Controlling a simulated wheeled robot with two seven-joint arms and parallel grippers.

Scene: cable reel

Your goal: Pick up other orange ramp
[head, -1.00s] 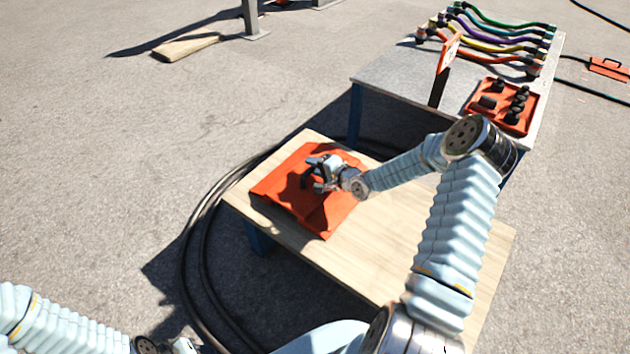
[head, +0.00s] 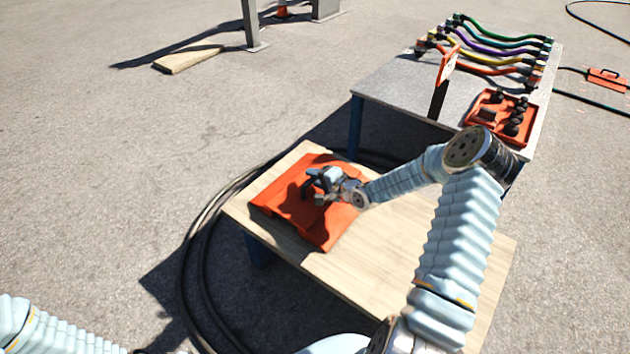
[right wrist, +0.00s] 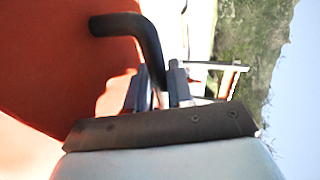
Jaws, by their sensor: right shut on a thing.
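An orange ramp (head: 309,222) lies on the wooden table, near its far left end. My right gripper (head: 322,184) is above the middle of the ramp. In the right wrist view, the ramp's orange surface (right wrist: 60,65) fills the left side, and a bent black handle (right wrist: 148,45) runs down to my right gripper's fingers (right wrist: 160,88). The fingers are shut on this handle; their tips are partly hidden. Another orange piece with a dark handle (head: 607,79) lies on the ground at the far right. My left arm shows at the lower left, its gripper out of view.
The wooden table (head: 400,275) is bare to the right of the ramp. A grey table (head: 395,85) behind holds coloured hoses (head: 495,50), an orange tray (head: 480,128) of dark parts and an upright orange sign (head: 447,65). Black cable (head: 188,265) loops around the wooden table on the ground.

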